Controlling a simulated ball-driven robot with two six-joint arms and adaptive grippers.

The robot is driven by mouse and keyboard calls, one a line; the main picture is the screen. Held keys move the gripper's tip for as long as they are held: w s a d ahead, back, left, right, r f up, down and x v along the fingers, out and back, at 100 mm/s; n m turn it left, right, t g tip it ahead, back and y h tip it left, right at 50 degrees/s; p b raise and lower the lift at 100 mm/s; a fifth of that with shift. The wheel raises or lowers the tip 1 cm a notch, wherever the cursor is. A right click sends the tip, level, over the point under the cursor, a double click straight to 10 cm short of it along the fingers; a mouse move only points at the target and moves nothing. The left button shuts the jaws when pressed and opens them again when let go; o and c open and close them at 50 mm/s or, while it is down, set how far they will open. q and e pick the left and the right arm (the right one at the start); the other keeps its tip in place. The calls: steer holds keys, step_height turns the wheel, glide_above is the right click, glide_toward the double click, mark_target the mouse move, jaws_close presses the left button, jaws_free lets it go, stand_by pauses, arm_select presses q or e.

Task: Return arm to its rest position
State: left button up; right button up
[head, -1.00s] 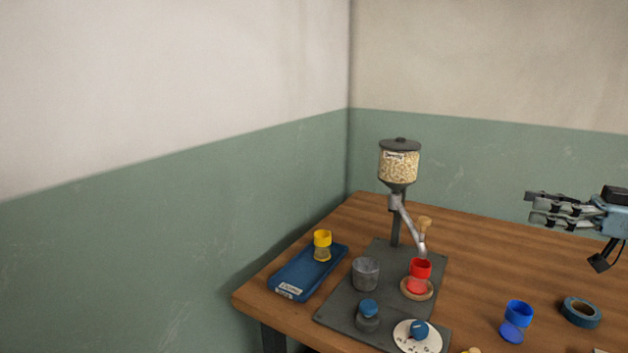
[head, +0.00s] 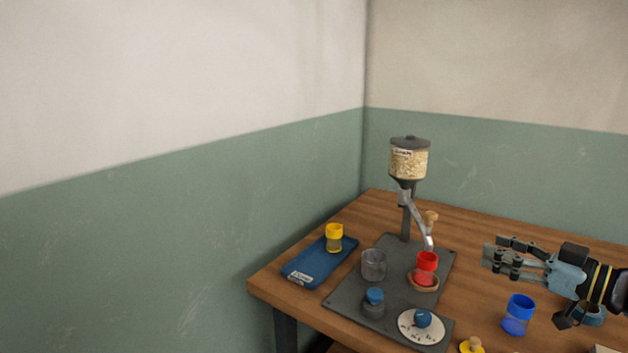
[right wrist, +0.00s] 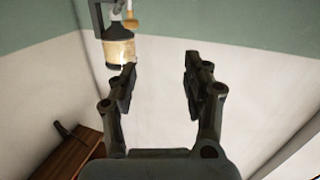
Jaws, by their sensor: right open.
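My right gripper (head: 497,257) is in the right part of the head view, its arm coming in from the right edge. It is above the table (head: 466,227), right of the dispenser, open and empty. The right wrist view shows its two fingers (right wrist: 158,80) apart with only wall between them. The dispenser (head: 408,165), a clear jar of pale pieces with a dark lid and a metal spout, stands on a dark plate. It also shows in the right wrist view (right wrist: 119,50), beyond the left finger. My left gripper is not in view.
A red cup (head: 426,263) stands on a wooden ring under the spout. A grey cup (head: 373,265), a blue-topped weight (head: 374,302) and a white dial (head: 420,333) are on the plate. A blue cup (head: 518,313) is below my gripper.

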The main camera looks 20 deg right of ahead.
steer(key=s+a+f+m+g+h, duration=0.2)
steer(key=s+a+f+g+h, duration=0.15)
steer(key=a, duration=0.25)
steer(key=s+a+f+m+g+h, duration=0.2)
steer(key=s+a+f+h, duration=0.15)
steer(key=a, duration=0.35)
steer(key=s+a+r+g, duration=0.2)
steer(key=s+a+g, duration=0.6)
steer(key=s, duration=0.7)
step_height(320, 180, down, 31)
steer(key=s+d+b, duration=0.1)
steer(key=s+b, duration=0.2)
steer(key=b, duration=0.2)
steer(key=s+d+f+g+b, duration=0.1)
steer(key=s+f+b, duration=0.4)
steer(key=s+f, duration=1.3)
step_height(320, 180, down, 3)
steer(key=shift+s+d+f+g, duration=0.15)
steer(key=shift+s+g, duration=0.05)
steer(key=shift+g, duration=0.25)
